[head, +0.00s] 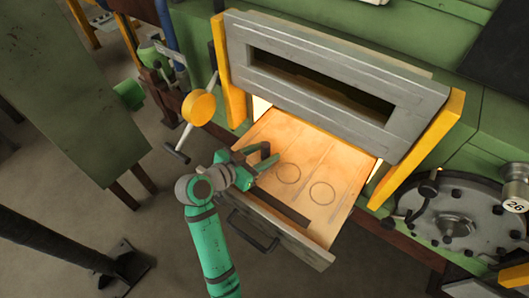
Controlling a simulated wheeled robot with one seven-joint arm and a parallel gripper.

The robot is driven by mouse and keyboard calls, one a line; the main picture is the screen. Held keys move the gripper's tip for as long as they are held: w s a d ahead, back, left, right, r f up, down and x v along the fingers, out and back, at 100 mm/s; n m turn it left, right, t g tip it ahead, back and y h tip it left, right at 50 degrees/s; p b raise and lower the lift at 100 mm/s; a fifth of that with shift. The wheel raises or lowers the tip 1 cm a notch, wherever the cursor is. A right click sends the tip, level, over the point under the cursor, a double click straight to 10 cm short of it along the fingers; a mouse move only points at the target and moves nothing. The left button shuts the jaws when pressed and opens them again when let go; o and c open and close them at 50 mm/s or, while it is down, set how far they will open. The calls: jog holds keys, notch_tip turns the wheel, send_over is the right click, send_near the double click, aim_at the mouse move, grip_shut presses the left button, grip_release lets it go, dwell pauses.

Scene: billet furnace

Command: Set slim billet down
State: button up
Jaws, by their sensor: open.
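My gripper (266,155) is open over the left part of a pulled-out, glowing furnace tray (308,162). Its dark fingers point right, and I see nothing between them. A slim dark bar (283,208) lies along the tray's front edge, to the lower right of my gripper and apart from its fingers. It may be the slim billet or a part of the tray; I cannot tell which. Two round outlines and some faint long lines mark the tray floor. Whether the fingers touch the tray is not clear.
The grey furnace door (335,88) stands raised above the tray between yellow posts. A yellow round-headed lever (198,107) is close to the left of my arm. A grey wheel-like cover (452,222) is at right. A green panel (62,95) stands left.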

jog(key=shift+s+a+r, duration=0.15)
jog(key=shift+a+r, duration=0.05)
jog(key=shift+r, duration=0.1)
jog(key=v, duration=1.1)
jog(key=shift+s, duration=0.2)
